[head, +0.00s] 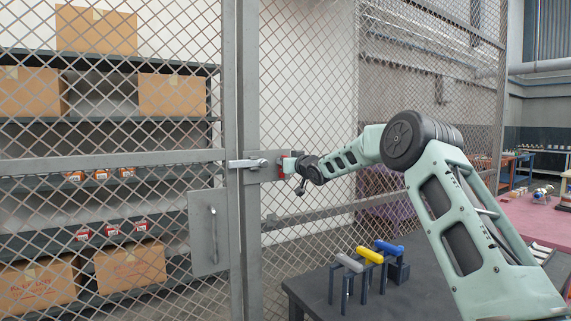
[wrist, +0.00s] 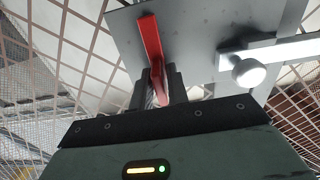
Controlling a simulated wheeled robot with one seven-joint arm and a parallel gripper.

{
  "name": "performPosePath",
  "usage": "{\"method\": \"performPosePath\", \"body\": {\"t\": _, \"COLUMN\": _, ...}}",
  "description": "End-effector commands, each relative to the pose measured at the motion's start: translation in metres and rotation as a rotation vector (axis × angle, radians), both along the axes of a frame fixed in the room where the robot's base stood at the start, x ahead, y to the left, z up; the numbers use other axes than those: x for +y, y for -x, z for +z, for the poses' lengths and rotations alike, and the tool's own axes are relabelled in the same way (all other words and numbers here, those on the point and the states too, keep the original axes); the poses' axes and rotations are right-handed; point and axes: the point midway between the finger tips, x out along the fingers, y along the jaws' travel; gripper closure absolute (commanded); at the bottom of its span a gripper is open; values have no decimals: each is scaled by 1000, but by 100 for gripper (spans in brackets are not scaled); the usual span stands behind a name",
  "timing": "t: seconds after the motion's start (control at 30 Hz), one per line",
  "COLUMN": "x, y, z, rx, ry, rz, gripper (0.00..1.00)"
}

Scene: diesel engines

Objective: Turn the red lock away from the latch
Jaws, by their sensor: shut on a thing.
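The red lock (wrist: 149,38) is a flat red bar on a grey metal plate (wrist: 200,25). In the wrist view it runs from the upper middle down between the fingers. My gripper (wrist: 161,84) is shut on its lower end. In the head view the lock (head: 281,171) is a small red patch, partly hidden by my gripper (head: 287,166). The latch (wrist: 282,50), a light metal bar with a round knob, lies to the right of the lock in the wrist view, apart from it. In the head view the latch (head: 246,163) spans the door's edge, left of the lock.
The mesh door (head: 110,160) has a plate with a handle (head: 212,238). Shelves with cardboard boxes (head: 125,265) stand behind it. A dark table (head: 400,300) below my arm holds grey, yellow (head: 369,255) and blue handled things. A pink-topped table (head: 535,212) is at the right.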

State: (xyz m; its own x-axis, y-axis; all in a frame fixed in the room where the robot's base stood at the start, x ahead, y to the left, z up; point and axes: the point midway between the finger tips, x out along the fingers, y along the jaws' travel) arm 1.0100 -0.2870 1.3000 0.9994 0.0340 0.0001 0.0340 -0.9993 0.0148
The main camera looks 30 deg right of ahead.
Motion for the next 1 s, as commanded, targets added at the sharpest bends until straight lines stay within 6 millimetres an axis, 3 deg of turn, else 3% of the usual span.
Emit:
{"method": "performPosePath", "body": {"t": 0.17, "x": 0, "y": 0, "z": -2, "rx": 4, "ry": 3, "rz": 0, "gripper": 100}}
{"method": "performPosePath", "body": {"t": 0.2, "x": 0, "y": 0, "z": -2, "rx": 4, "ry": 2, "rz": 0, "gripper": 78}}
{"method": "performPosePath", "body": {"t": 0.23, "x": 0, "y": 0, "z": -2, "rx": 4, "ry": 2, "rz": 0, "gripper": 70}}
{"method": "performPosePath", "body": {"t": 0.67, "x": -1, "y": 7, "z": -1, "rx": 1, "ry": 2, "rz": 0, "gripper": 69}}
{"method": "performPosePath", "body": {"t": 0.87, "x": -3, "y": 38, "z": -3, "rx": 2, "ry": 2, "rz": -2, "gripper": 69}}
{"method": "performPosePath", "body": {"t": 1.0, "x": -4, "y": 69, "z": -3, "rx": 1, "ry": 4, "rz": -3, "gripper": 69}}
